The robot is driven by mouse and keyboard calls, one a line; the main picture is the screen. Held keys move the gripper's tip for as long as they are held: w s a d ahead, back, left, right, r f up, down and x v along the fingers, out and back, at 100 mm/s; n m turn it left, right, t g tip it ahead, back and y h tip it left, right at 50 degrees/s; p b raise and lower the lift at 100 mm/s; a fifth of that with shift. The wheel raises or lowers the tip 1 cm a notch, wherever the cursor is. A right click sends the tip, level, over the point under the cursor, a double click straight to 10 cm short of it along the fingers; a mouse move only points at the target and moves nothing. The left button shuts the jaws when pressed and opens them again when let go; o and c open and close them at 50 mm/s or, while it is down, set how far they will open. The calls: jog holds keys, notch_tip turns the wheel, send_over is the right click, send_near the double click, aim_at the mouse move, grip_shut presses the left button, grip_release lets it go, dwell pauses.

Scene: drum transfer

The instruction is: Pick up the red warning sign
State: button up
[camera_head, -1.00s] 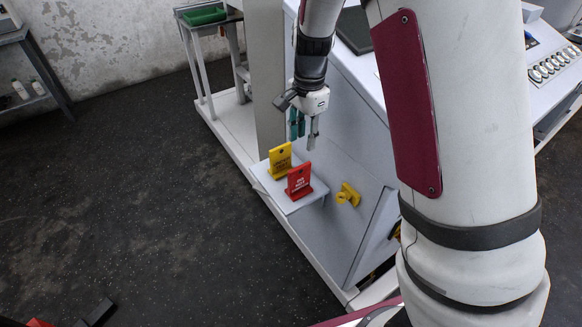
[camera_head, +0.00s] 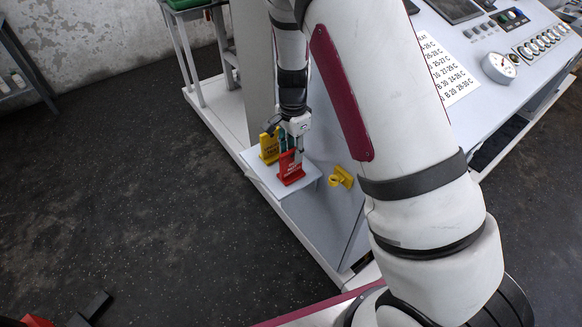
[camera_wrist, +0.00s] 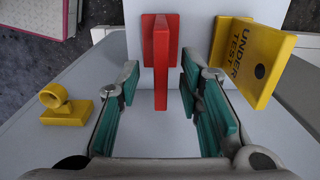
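The red warning sign (camera_head: 290,169) stands upright on a small light-grey shelf (camera_head: 258,173). In the wrist view the red sign (camera_wrist: 160,60) is seen edge-on from above, with its base at the far end. My gripper (camera_head: 292,156) is lowered over the sign. In the wrist view my gripper (camera_wrist: 160,115) is open, its teal finger pads on either side of the sign's upright plate, with a gap visible on both sides. A yellow "UNDER TEST" sign (camera_wrist: 248,60) stands just right of the right finger; this yellow sign (camera_head: 268,147) is behind the red one in the head view.
A yellow knob-like fitting (camera_head: 341,177) sticks out from the cabinet side, right of the shelf; it shows left of my fingers in the wrist view (camera_wrist: 66,106). The sloping control panel (camera_head: 480,55) rises to the right. Dark floor lies open at the left.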

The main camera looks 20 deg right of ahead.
aim_at(291, 174)
jog(key=f, duration=0.4)
jog(key=shift+a+f, duration=0.2)
grip_shut()
jog(key=shift+r, duration=0.2)
